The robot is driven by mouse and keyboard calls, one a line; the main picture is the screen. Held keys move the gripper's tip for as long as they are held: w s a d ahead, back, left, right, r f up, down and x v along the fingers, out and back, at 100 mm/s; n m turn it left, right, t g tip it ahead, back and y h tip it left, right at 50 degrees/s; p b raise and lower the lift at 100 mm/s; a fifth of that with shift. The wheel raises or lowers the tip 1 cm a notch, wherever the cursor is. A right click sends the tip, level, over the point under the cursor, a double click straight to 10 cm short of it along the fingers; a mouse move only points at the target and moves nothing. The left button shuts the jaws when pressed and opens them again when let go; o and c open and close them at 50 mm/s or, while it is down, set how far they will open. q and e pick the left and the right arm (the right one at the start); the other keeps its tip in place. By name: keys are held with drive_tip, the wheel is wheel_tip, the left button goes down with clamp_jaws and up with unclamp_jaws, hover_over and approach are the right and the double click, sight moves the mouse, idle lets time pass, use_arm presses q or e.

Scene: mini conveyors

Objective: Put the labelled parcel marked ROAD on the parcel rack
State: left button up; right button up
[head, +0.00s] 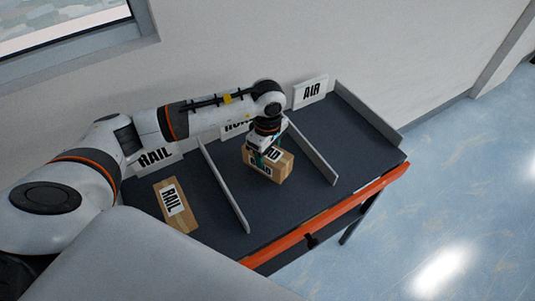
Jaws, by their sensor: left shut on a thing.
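The ROAD parcel (283,170), a brown box with white labels, is in the middle lane of the dark parcel rack (224,170). The letters on its labels are partly hidden by my gripper. My left gripper (263,158) comes down from above and is shut on this parcel. I cannot tell whether the parcel touches the rack surface. The sign behind this lane is mostly hidden by my left arm. My right gripper is not in view.
A RAIL parcel (178,217) lies in the left lane, in front of the RAIL sign (155,158). Grey dividers (223,186) part the lanes. The right lane under the AIR sign (311,91) is empty. An orange rail (345,212) runs along the front edge. A wall stands behind.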

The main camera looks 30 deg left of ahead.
use_arm(q)
drive_tip(key=shift+f, duration=0.9)
drive_tip(key=o, duration=1.2)
drive_tip(key=shift+r, duration=0.7)
wheel_tip(320, 180, up, 10)
drive_tip(key=shift+f+b, duration=0.15)
drive_tip(key=shift+b, duration=1.1)
drive_tip(key=shift+r, duration=0.6)
